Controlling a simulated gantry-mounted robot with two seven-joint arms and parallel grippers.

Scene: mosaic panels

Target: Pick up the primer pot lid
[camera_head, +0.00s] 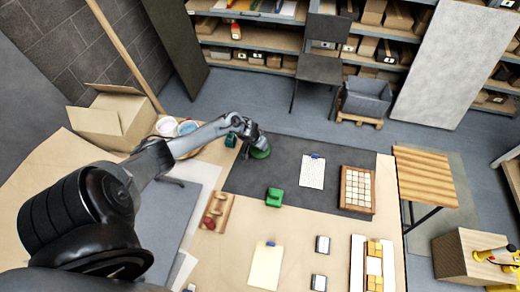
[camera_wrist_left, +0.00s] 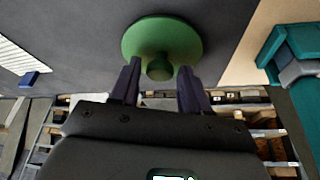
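The primer pot lid is a round green disc with a short knob (camera_wrist_left: 150,35) in the left wrist view, lying on the dark mat. In the head view only part of its green edge (camera_head: 261,154) shows under my left gripper (camera_head: 250,143). In the left wrist view my left gripper (camera_wrist_left: 159,68) is open, its two dark fingertips on either side of the knob. Gaps show between the knob and both fingers, so it appears ungripped. My right gripper is not in view.
A teal object (camera_wrist_left: 292,45) stands close to the lid; it also shows in the head view (camera_head: 230,140). A green block-like item (camera_head: 274,197), a white sheet (camera_head: 312,172) and a tile tray (camera_head: 357,208) are farther off. Bare mat surrounds the lid's right side.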

